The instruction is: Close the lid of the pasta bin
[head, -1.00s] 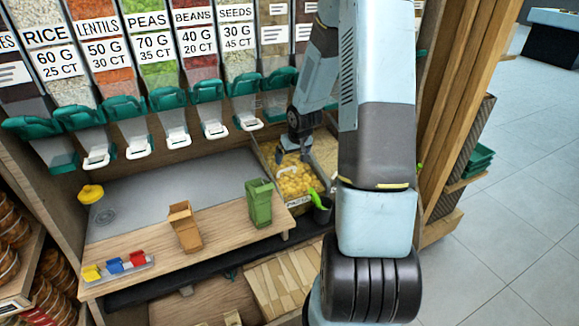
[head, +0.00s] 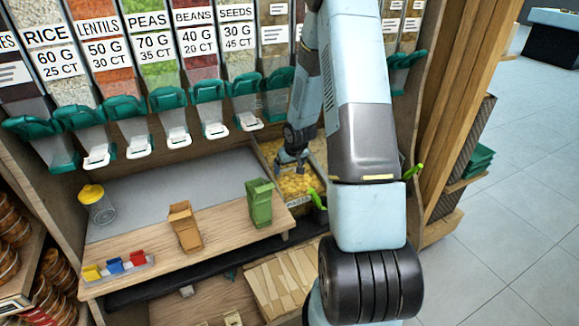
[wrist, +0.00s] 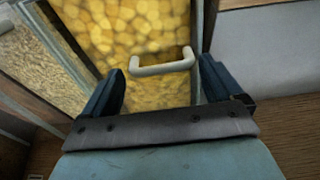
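The pasta bin (head: 297,204) holds yellow pasta and sits right of the counter, partly hidden behind my arm. In the wrist view a pale, U-shaped handle (wrist: 163,69) stands in front of the yellow pasta, apparently on a clear lid (wrist: 140,28). My gripper (head: 292,165) is over the bin. In the wrist view my gripper (wrist: 162,76) is open, with one dark finger on each side of the handle. Neither finger visibly touches it. The full outline of the lid and how far it stands open cannot be told.
A green carton (head: 259,204) and a brown carton (head: 186,227) stand on the wooden shelf (head: 222,228) left of the bin. Green-handled dispensers (head: 207,92) hang above. A green scoop handle (head: 318,199) is at the bin's front right.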

